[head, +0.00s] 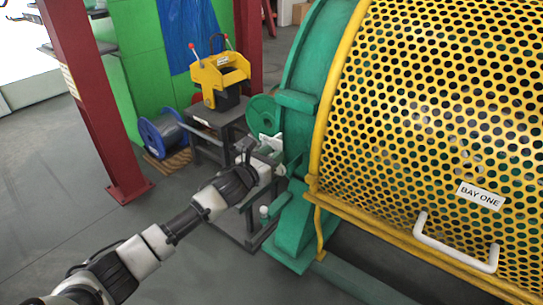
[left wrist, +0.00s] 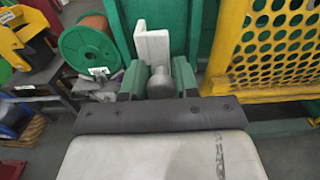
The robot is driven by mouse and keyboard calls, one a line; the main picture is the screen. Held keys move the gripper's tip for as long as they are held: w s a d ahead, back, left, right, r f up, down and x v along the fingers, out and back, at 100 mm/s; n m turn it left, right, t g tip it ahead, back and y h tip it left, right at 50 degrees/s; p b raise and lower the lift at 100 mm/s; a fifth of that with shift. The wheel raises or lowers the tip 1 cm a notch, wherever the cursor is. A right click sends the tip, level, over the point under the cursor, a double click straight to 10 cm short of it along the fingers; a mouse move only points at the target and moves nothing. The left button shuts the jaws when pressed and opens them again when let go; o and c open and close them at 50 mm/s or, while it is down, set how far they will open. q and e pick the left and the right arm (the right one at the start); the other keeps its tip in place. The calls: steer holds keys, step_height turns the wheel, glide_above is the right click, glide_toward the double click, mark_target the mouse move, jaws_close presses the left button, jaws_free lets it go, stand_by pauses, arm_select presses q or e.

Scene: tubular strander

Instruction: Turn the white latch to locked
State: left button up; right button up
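The white latch (left wrist: 152,48) shows in the left wrist view as an upright white plate against the green machine frame. A rounded grey knob (left wrist: 160,82) stands in front of its lower part. In the head view, the white latch (head: 270,143) is partly hidden near my left gripper (head: 272,168). In the left wrist view, the fingers of my left gripper (left wrist: 159,80) are apart, one on each side of the knob. They are very close to it; I cannot tell whether they press on it. My right gripper is not in view.
A yellow perforated guard (head: 430,120) marked BAY ONE, with a white handle (head: 455,246), fills the right side. A dark stand (head: 215,125) carries a yellow device (head: 219,75) behind my arm. A red column (head: 90,100) stands left. The floor at left is clear.

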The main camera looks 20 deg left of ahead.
arm_select(q)
jaws_close()
steer(key=shift+d, duration=0.1)
steer(key=s+d+f+m+p, duration=0.2)
steer(key=d+f+m+p, duration=0.2)
steer(key=m, duration=1.4)
steer(key=shift+s+d+f, duration=0.4)
steer(key=shift+d+f, duration=1.3)
steer(key=shift+f, duration=0.45)
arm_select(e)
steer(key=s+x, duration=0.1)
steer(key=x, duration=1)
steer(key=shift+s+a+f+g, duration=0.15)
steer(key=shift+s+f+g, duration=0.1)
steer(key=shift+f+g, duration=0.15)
arm_select(q)
steer(key=o, duration=0.6)
jaws_free()
steer(key=shift+c, duration=0.2)
